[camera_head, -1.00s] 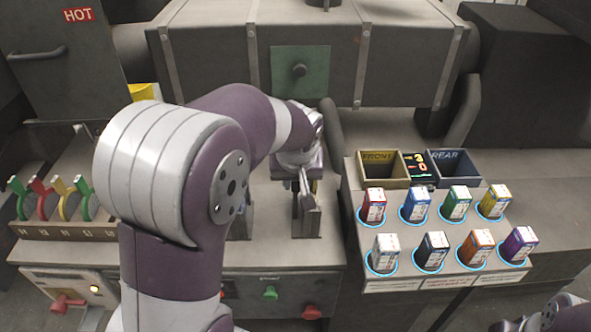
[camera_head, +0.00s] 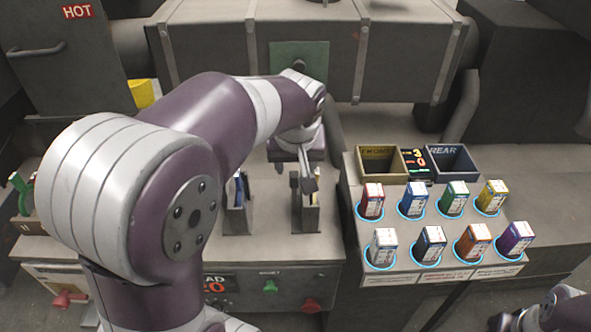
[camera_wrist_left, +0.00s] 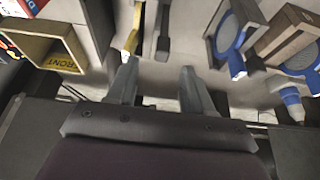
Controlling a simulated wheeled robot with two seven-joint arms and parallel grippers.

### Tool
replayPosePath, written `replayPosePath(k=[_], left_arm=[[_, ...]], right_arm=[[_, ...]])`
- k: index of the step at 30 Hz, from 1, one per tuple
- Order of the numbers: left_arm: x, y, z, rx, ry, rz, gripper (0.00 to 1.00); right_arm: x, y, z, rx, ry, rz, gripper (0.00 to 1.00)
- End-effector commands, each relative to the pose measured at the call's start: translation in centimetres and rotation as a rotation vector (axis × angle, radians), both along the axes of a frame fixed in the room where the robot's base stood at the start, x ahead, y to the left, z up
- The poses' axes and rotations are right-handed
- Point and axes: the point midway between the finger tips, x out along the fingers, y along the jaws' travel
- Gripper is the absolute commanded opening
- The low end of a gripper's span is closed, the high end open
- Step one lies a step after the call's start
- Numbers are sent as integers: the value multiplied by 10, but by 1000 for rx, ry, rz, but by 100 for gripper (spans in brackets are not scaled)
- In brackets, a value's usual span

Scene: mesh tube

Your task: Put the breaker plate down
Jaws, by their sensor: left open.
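A thin yellow-edged plate (camera_wrist_left: 133,32), seen nearly edge-on, stands at a slotted dark holder (camera_head: 306,216) on the bench; I take it to be the breaker plate. My left gripper (camera_wrist_left: 157,85) is open, with nothing between its fingers, and the plate stands just beyond its left finger in the wrist view. In the head view the left gripper (camera_head: 306,180) is above the holder, near its top. A round blue-rimmed plate (camera_wrist_left: 231,42) stands in a neighbouring holder. My right gripper is out of view.
The FRONT bin (camera_head: 381,178) and REAR bin (camera_head: 467,178) stand on the right with a small display (camera_head: 414,161) between them. Several coloured cartridges stand in front of them. A large dark machine (camera_head: 215,50) blocks the back. My left arm hides much of the left bench.

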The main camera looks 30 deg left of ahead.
Motion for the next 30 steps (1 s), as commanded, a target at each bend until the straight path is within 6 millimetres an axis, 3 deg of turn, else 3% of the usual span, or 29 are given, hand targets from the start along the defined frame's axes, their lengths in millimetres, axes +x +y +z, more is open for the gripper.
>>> replayPosePath(k=[1, 6, 9, 11, 15, 18, 21, 30], left_arm=[[-3, -3, 14, 1, -4, -2, 51], [-15, -9, 44, 0, -1, 0, 51], [-19, -14, 45, -3, 12, -19, 51], [-23, -25, 19, -13, 58, -96, 51], [-59, -63, -77, -53, 199, -383, 51], [-89, -77, -117, -68, 255, -517, 51], [-101, -81, -131, -70, 272, -569, 51], [-102, -81, -131, -69, 272, -569, 51]], right_arm=[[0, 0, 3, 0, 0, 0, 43], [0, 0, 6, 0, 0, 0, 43], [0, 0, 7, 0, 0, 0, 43], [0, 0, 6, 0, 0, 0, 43], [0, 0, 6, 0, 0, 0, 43], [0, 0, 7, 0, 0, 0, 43], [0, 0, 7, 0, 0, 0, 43], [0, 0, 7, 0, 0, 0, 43]])
